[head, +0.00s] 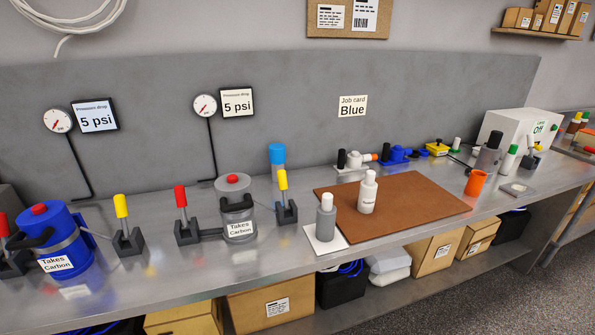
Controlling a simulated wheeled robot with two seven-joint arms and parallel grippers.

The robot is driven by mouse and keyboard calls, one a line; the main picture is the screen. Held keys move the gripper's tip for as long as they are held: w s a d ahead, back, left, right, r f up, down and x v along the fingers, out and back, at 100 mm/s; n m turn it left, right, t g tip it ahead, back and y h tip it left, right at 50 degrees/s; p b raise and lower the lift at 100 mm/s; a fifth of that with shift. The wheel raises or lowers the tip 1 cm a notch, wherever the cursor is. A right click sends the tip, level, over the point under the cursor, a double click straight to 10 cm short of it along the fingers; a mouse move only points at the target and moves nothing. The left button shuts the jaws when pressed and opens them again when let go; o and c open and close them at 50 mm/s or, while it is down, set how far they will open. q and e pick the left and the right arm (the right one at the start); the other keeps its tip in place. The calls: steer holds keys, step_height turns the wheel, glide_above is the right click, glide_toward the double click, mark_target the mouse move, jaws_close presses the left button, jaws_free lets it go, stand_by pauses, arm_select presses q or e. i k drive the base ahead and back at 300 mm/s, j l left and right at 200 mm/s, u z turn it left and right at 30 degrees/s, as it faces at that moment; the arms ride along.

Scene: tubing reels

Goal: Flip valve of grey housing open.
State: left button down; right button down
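The grey housing (238,221) stands on the metal bench, left of centre, with a red button on top, a black handle and a "Takes Carbon" label. A valve with a red lever (181,197) in a dark block is on its left, joined by a dark pipe. A valve with a yellow lever (283,181) in a similar block is on its right. Both levers stand roughly upright. I cannot tell from this whether either valve is open. Neither of my grippers is in view.
A blue housing (62,259) with its own red and yellow levers stands at the far left. A blue-capped cylinder (277,155) is behind the yellow lever. A grey bottle (325,218) stands right, by a brown mat (430,195).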

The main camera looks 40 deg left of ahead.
mark_target(180, 192)
steer(key=u, duration=2.05)
